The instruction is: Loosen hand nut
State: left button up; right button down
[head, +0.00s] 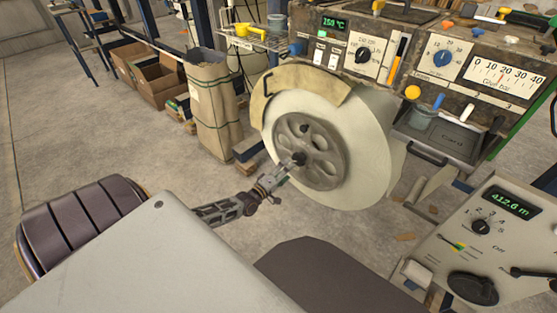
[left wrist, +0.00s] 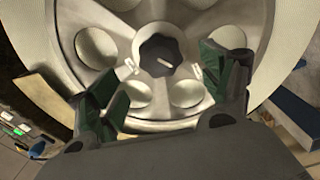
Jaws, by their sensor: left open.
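The hand nut (left wrist: 160,57) is a dark lobed knob at the centre of a grey metal hub with round holes. A light bolt end shows in its middle. In the head view the nut (head: 299,158) is a small dark knob on the grey hub (head: 325,165) of the large white tape roll (head: 375,150). My left gripper (left wrist: 168,90) is open and empty. Its green-padded fingers point at the hub, one to each side and below the nut, apart from it. In the head view the left gripper (head: 270,184) is just lower left of the nut. My right gripper is not in view.
A machine panel (head: 340,50) with dials stands above and behind the roll. A control box (head: 510,235) is at the lower right. A brown paper sack (head: 212,105) and cardboard boxes (head: 158,78) stand behind at the left.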

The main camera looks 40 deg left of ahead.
pick_arm(q)
jog(key=shift+s+a, duration=0.2)
jog(key=shift+s, duration=2)
